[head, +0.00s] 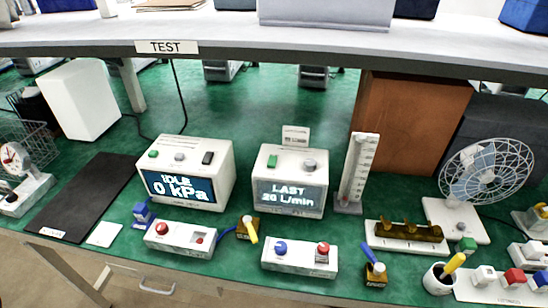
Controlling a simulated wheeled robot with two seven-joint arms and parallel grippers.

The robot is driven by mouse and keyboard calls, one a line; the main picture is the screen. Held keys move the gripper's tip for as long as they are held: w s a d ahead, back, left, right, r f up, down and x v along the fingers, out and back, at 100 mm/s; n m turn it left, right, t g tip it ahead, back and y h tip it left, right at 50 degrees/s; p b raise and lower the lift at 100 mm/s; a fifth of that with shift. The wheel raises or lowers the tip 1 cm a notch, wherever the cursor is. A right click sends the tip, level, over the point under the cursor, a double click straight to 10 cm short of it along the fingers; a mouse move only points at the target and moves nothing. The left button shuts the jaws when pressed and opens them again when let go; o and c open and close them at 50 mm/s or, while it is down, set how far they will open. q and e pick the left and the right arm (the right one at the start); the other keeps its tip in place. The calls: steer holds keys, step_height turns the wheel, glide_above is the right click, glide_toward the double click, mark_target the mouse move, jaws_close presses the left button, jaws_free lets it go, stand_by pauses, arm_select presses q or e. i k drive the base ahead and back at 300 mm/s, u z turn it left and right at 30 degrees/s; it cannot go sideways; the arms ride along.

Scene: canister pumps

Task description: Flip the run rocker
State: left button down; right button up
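A white pump box (220,182) stands left of centre; its screen reads "IDLE 0 kPa". On its top are a green button (154,154), a grey knob (179,157) and a dark rocker-like switch (207,158). In front of it lies a white control box (181,243) with a red round button (162,229) and a small reddish switch (198,238). I cannot read which one is labelled run, nor tell the switch positions. Neither of my grippers is in view.
A second white box (262,190) reads "LAST 20 L/min"; a control box (299,258) with blue and red knobs lies before it. A black mat (88,195), a gauge column (357,165) and a fan (481,172) stand around. A shelf (230,45) marked "TEST" overhangs the back.

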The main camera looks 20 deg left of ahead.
mark_target(272, 163)
steer(key=k, duration=0.35)
steer(key=z, duration=0.95)
steer(key=i, duration=0.6)
steer(key=u, duration=0.95)
